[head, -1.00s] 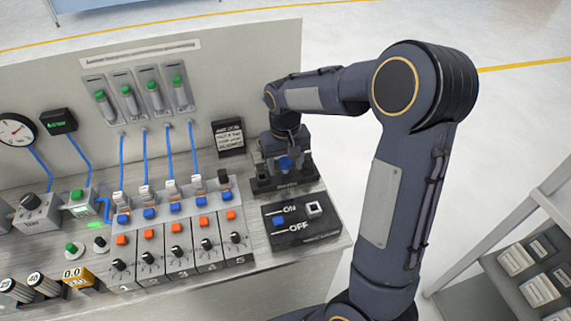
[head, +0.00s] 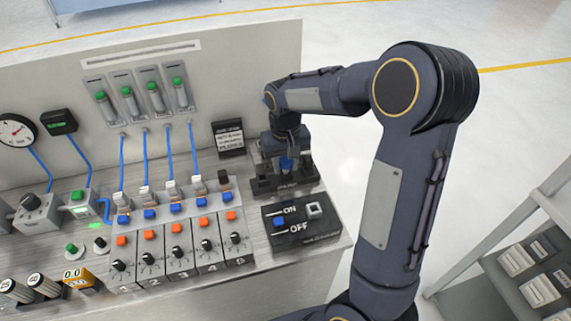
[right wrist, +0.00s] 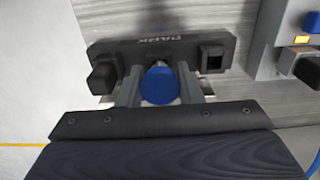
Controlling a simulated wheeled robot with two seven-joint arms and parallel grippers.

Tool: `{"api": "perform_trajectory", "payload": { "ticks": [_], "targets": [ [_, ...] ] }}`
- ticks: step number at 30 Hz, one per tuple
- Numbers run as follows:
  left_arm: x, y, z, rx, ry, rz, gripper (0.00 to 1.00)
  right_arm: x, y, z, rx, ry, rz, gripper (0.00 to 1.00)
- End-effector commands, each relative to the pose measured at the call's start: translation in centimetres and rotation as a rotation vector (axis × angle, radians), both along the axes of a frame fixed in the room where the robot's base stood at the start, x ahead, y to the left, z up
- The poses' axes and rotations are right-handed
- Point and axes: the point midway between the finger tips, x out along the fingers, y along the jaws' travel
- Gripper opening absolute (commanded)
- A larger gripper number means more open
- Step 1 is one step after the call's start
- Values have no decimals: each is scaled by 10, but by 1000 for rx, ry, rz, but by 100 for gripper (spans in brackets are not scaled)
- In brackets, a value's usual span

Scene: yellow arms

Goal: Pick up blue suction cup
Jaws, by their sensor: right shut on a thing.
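The blue suction cup (head: 287,163) is at the right end of the workbench, at a dark holder block (head: 268,188). In the right wrist view the blue suction cup (right wrist: 160,86) shows as a round blue disc between the two grey fingers. My right gripper (head: 284,158) points down over the holder, and its fingers (right wrist: 160,90) are shut on the cup, one on each side. The holder block (right wrist: 150,50) lies just beyond the fingers in the wrist view; whether the cup still touches it I cannot tell. My left gripper is not in view.
An ON/OFF switch box (head: 325,232) stands just in front of the holder. A row of valve modules (head: 180,255) with blue and orange buttons is to its left, with blue hoses behind. A small dark sign (head: 229,138) leans at the back panel. A shelf (head: 500,265) stands at right.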

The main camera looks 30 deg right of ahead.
Motion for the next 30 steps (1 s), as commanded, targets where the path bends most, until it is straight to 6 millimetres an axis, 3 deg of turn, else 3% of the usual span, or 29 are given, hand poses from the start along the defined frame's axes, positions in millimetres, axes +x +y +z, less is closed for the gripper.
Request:
{"api": "perform_trajectory", "payload": {
  "ticks": [6,15,22,30],
  "targets": [
    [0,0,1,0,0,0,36,1,0,28,1,-5,0,11],
    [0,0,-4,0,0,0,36,-23,51,92,2,-7,8,11],
    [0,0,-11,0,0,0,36,-46,100,112,1,-2,6,11],
    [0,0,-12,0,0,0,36,-58,125,125,1,0,2,11]
  ]
}}
